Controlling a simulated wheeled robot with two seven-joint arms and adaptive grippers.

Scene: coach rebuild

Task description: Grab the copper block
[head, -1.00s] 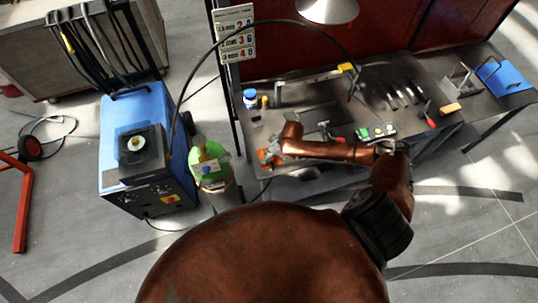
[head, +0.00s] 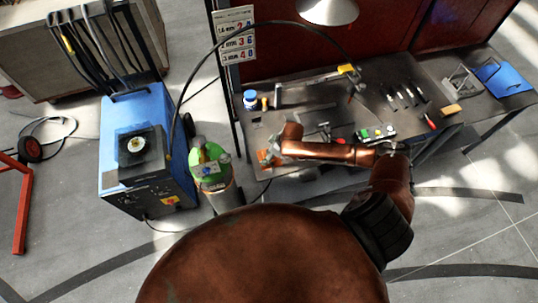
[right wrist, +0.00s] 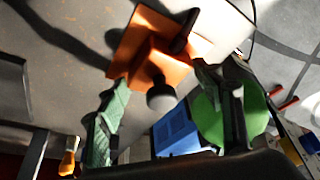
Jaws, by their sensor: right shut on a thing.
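The copper block (head: 264,157) is an orange-brown piece at the near left corner of the dark workbench (head: 300,100). In the right wrist view the block (right wrist: 140,55) shows as a flat orange plate with a raised part and a grey round knob-like piece below it. My right gripper (head: 273,156) reaches it from the right and is shut on it. The exact contact is partly hidden. I cannot tell if the block is clear of the bench. My left gripper is not in view.
A blue welding machine (head: 150,155) and a green-topped cylinder (head: 210,165) stand left of the bench. A blue-lidded jar (head: 250,100), a clamp with a yellow part (head: 347,70), a button box (head: 377,133) and several hand tools lie on the bench.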

